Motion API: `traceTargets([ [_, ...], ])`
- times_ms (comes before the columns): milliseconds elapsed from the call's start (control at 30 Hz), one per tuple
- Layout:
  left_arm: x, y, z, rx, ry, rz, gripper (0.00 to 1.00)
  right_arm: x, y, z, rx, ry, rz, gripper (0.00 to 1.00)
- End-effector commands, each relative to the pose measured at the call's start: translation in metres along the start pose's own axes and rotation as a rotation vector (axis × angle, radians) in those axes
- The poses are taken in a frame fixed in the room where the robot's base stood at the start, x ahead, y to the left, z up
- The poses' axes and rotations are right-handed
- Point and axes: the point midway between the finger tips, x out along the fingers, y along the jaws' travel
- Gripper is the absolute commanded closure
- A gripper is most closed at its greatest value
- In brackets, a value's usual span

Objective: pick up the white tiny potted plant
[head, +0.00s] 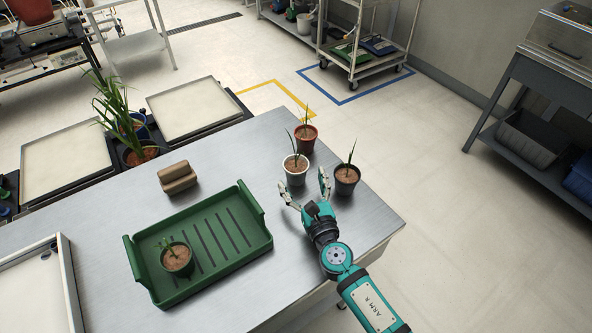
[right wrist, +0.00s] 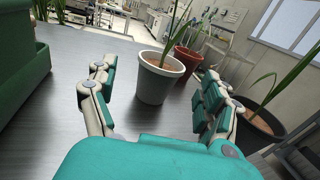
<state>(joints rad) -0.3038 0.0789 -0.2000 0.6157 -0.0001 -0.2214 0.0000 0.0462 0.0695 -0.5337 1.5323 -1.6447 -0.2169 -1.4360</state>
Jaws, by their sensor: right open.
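The white tiny potted plant (head: 295,172) stands upright on the metal table, with brown soil and thin green leaves. In the right wrist view the white pot (right wrist: 158,80) is ahead of my right gripper, between the lines of its two fingers but beyond their tips. My right gripper (head: 306,190) is open and empty, just in front of the pot and apart from it. Its spread fingers also show in the right wrist view (right wrist: 155,95). My left gripper is not in view.
A dark potted plant (head: 346,178) stands close to the right finger. A terracotta one (head: 305,138) stands behind the white pot. A green tray (head: 262,238) with a dark-green potted plant (head: 177,258) and brown blocks (head: 177,177) are to the left.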

Motion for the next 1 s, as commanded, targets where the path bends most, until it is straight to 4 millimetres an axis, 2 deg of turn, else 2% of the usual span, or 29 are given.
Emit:
traceTargets([
  [267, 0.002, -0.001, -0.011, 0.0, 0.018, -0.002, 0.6, 0.022, -0.001, 0.0, -0.001, -0.001, 0.0, 0.17],
  [533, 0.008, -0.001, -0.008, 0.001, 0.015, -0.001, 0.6, 0.06, -0.004, -0.001, -0.001, 0.001, -0.001, 0.17],
  [833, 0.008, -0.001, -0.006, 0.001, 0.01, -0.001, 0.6, 0.066, -0.003, 0.0, -0.001, 0.002, 0.0, 0.17],
  [1000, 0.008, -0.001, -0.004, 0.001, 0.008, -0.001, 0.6, 0.066, -0.003, 0.0, -0.001, 0.002, 0.0, 0.38],
])
